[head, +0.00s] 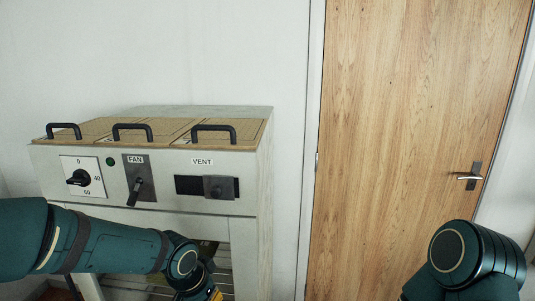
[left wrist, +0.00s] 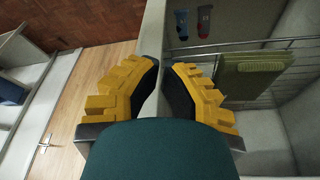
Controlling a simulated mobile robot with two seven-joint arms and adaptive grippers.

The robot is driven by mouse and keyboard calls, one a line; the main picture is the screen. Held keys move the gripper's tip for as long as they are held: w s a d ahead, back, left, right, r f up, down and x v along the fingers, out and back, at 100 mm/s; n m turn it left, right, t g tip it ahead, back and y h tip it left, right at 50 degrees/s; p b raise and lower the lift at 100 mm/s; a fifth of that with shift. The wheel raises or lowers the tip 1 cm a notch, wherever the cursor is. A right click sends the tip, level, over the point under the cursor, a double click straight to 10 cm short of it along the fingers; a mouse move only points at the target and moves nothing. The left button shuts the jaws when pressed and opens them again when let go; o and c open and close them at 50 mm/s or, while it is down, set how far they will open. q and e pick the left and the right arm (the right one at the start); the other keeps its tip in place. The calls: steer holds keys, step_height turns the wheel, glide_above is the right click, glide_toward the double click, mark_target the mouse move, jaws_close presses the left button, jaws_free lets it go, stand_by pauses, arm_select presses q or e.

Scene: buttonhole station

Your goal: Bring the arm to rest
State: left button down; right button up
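My left arm comes in from the left in the head view, bent downward in front of the white station (head: 250,180). Only a yellow bit of my left gripper (head: 214,294) shows at the bottom edge. In the left wrist view the two yellow fingers of my left gripper (left wrist: 164,68) stand apart with nothing between them; a pale station edge shows behind the gap. My right arm (head: 462,262) shows at the bottom right in the head view; its gripper is out of view.
The station has a dial (head: 79,178), a FAN lever (head: 136,190), a VENT slider (head: 218,187) and three handled lids. A wooden door (head: 400,130) stands right.

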arm_select(q)
steer(key=s+d+f+n, duration=0.1)
steer(key=s+f+n, duration=0.1)
steer(key=s+f, duration=0.3)
steer(key=s+d+f+n+g+h, duration=0.1)
steer(key=s+f, duration=0.4)
steer(key=f, duration=0.6)
steer(key=s+d+f+n+h, duration=0.1)
steer(key=s+d+f+n, duration=0.1)
steer(key=s+f, duration=0.3)
step_height(320, 180, down, 4)
steer(key=shift+r+n+g, duration=0.2)
steer(key=shift+n+g, duration=0.1)
steer(key=shift+n, duration=0.6)
